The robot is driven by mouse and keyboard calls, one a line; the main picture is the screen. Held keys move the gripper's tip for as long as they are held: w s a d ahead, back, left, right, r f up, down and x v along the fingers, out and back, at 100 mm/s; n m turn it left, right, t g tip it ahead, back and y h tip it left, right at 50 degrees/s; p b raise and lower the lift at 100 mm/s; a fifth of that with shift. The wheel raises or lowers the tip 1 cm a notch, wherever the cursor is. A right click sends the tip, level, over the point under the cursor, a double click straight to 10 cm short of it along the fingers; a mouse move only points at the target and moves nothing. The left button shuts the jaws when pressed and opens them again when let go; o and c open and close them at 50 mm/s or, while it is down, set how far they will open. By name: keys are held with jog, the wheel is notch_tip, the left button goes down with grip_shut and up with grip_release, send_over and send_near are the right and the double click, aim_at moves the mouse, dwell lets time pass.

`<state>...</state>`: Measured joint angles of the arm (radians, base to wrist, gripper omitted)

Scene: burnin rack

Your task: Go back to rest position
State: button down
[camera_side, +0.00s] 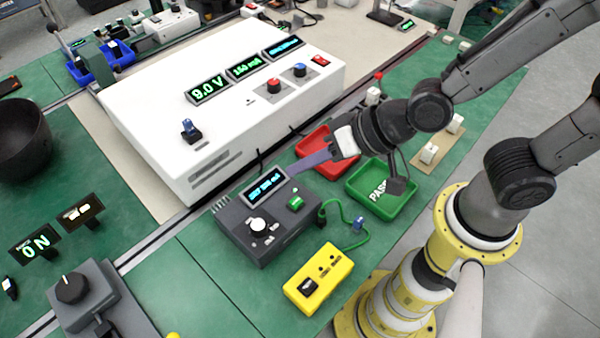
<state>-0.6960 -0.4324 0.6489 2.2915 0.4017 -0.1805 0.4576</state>
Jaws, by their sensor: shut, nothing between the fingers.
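My gripper (306,162) is in the middle of the view, at the end of my dark grey arm that reaches in from the right. Its purple-grey fingers are shut and empty. They point left, over the back edge of a dark grey test box (262,236) and close to its small lit display (265,188). Whether the fingers touch the display cannot be told. The gripper partly covers a red tray (313,146) behind it. A green tray (365,204) marked PASS stands to the right, with a dark part of my arm's end over it.
A large white power unit (160,125) showing 9.0 V stands behind and left. A yellow box (318,279) sits in front, near a green cable (359,241) and a small blue part (357,224). A black bowl (20,140) and a grey knob unit (85,297) stand left.

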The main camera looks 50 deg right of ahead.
jog(key=w+d+r+m+t+h, duration=0.2)
jog(key=w+d+r+t, duration=0.1)
jog(key=d+r, duration=0.9)
jog(key=s+d+f+n+g+h, duration=0.1)
jog(key=s+d+n+g, duration=0.1)
jog(key=s+d, duration=0.2)
jog(key=s+d+f+n+g+h, duration=0.1)
jog(key=s+d+n+g+h, duration=0.1)
jog(key=s, duration=0.8)
jog(key=d+g, duration=0.1)
jog(key=d, duration=0.1)
jog(key=shift+d, duration=0.4)
